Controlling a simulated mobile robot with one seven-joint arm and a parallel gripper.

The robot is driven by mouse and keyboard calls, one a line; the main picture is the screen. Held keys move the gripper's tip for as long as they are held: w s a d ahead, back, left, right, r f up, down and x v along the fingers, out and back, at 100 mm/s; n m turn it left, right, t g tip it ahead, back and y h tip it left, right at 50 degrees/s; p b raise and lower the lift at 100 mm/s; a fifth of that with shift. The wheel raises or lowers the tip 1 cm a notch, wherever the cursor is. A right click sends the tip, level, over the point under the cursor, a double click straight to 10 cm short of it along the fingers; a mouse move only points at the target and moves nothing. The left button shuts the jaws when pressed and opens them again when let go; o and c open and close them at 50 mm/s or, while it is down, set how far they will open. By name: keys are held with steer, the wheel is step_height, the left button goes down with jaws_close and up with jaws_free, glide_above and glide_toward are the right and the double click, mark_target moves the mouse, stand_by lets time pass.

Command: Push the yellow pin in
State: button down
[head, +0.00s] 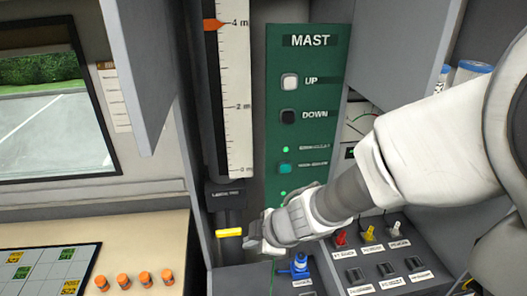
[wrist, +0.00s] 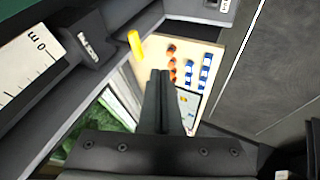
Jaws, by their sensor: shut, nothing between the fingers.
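The yellow pin (head: 229,232) is a short bar lying level under the mast scale in the head view. It sticks out near a dark block with a small label (head: 230,196). In the wrist view the yellow pin (wrist: 135,46) stands out from the dark housing, left of and beyond my fingertips. My gripper (head: 250,240) is just right of the pin in the head view, and a small gap seems to lie between them. In the wrist view my gripper (wrist: 160,75) has its two fingers together with nothing between them. I cannot tell how deep the pin sits.
The green mast panel (head: 308,130) with buttons stands behind my arm. A blue valve-like part (head: 299,266) lies below my gripper. A switch console (head: 385,265) is at the lower right. A beige desk (head: 150,240) with several orange cylinders is at the left.

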mark_target(233, 236)
steer(key=shift+a, duration=0.1)
steer(key=w+a+f+b, duration=0.5)
steer(key=w+f, duration=0.2)
steer(key=f, duration=0.1)
steer(key=shift+w+a, duration=0.25)
steer(key=shift+a, duration=0.05)
stand_by(0.5)
